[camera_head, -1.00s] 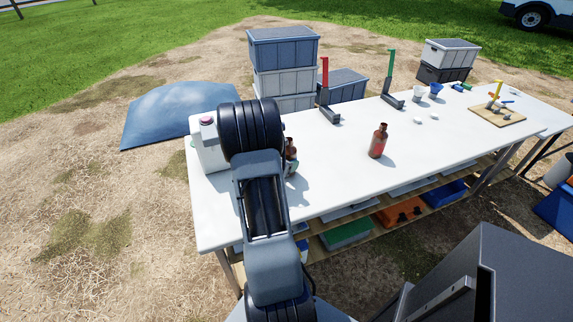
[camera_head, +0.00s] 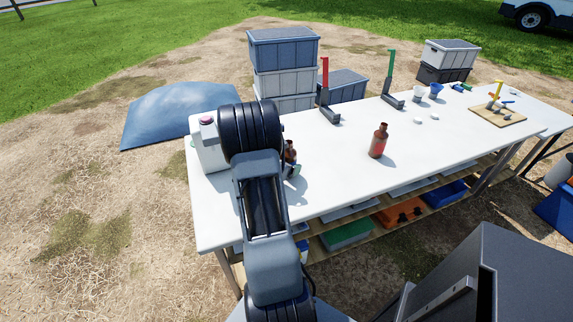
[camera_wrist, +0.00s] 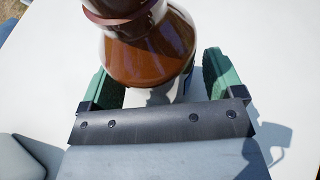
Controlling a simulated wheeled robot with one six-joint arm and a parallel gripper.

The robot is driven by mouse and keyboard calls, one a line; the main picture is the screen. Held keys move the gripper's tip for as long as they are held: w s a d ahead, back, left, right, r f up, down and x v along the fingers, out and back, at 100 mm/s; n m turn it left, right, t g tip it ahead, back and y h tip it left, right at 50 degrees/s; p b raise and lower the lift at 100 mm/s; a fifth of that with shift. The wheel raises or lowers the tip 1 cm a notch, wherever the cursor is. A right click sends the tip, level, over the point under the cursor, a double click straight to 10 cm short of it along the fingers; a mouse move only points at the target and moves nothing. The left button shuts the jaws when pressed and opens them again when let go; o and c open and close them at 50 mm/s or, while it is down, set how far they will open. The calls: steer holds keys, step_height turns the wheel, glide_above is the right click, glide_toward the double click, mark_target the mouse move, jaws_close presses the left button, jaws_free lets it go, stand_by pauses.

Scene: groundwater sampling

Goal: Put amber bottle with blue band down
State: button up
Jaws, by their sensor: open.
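An amber bottle (camera_wrist: 150,50) with a brown cap stands upright on the white table (camera_wrist: 285,60) in the wrist view. My gripper (camera_wrist: 160,76) is open around it, with a green-padded finger on each side and a gap showing at each. The bottle's lower part and any blue band are mostly hidden in this view. In the head view the same bottle (camera_head: 290,150) shows just right of my arm, partly covered by it, near the table's left end.
A second amber bottle (camera_head: 378,141) with a reddish label stands mid-table. A white jug (camera_head: 208,146) stands left of my arm. A red-topped stand (camera_head: 326,88) and a green-topped stand (camera_head: 391,72) line the far edge. The table front between the bottles is clear.

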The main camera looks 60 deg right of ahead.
steer(key=shift+r, duration=0.25)
steer(key=a+r+m+t+y, duration=0.1)
steer(key=a+r+m+y, duration=0.3)
steer(key=a, duration=1)
steer(key=a+r+m+t+y, duration=0.2)
steer(key=a+r+m+y, duration=0.3)
steer(key=a, duration=0.9)
steer(key=a+r+m+t+y+p, duration=0.1)
steer(key=a+r+m+y, duration=0.3)
steer(key=a, duration=1)
steer(key=m, duration=0.3)
steer(key=shift+s+a+r+m+y, duration=0.25)
steer(key=shift+s+a+m+y, duration=0.05)
steer(key=shift+s+a+m, duration=0.1)
step_height(320, 180, up, 8)
steer(key=t+p, duration=0.1)
steer(key=p, duration=0.6)
steer(key=shift+s, duration=0.1)
